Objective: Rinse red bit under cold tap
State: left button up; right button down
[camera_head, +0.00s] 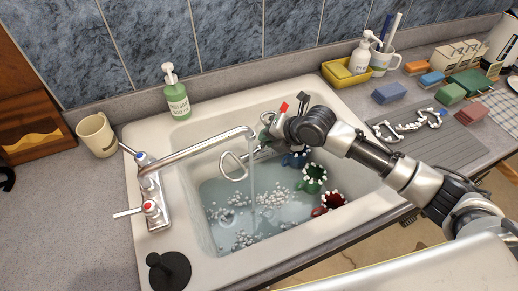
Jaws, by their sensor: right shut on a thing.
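My right gripper (268,141) reaches over the sink (350,100) from the right. It is shut on a metal piece with a loose ring (233,166), which looks like a bit and hangs left of the fingers. A red part (284,107) shows above the gripper; I cannot tell whether it belongs to the bit. Water (252,175) runs from the tap spout (205,146), close beside the held piece; contact is unclear. The tap has a blue-marked handle (142,157) and a red-marked handle (150,207). My left gripper is not in view.
Blue (296,160), green (314,180) and red (331,202) round items sit along the basin's right side; whitish lumps lie in the water. A black plunger-like stopper (168,271), green soap bottle (177,95) and mug (97,135) stand around the sink. Metal pieces (408,124) lie on the drainboard.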

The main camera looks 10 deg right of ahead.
jog(key=shift+s, duration=0.2)
jog(key=shift+s+d+p, duration=0.2)
jog(key=shift+s+p, duration=0.3)
jog(key=shift+s, duration=0.25)
jog(key=shift+s+d+p, duration=0.15)
jog(key=shift+s+p, duration=0.35)
jog(key=shift+s, duration=0.2)
jog(key=shift+s, duration=0.15)
jog(key=shift+w, duration=0.25)
jog(key=shift+w+a+b, duration=0.15)
jog(key=shift+w+b, duration=0.15)
jog(key=shift+w, duration=0.35)
dwell(0.4)
jog(key=s+d+p, duration=0.1)
jog(key=s+d, duration=0.4)
jog(key=d, duration=0.3)
jog(key=shift+s, duration=0.3)
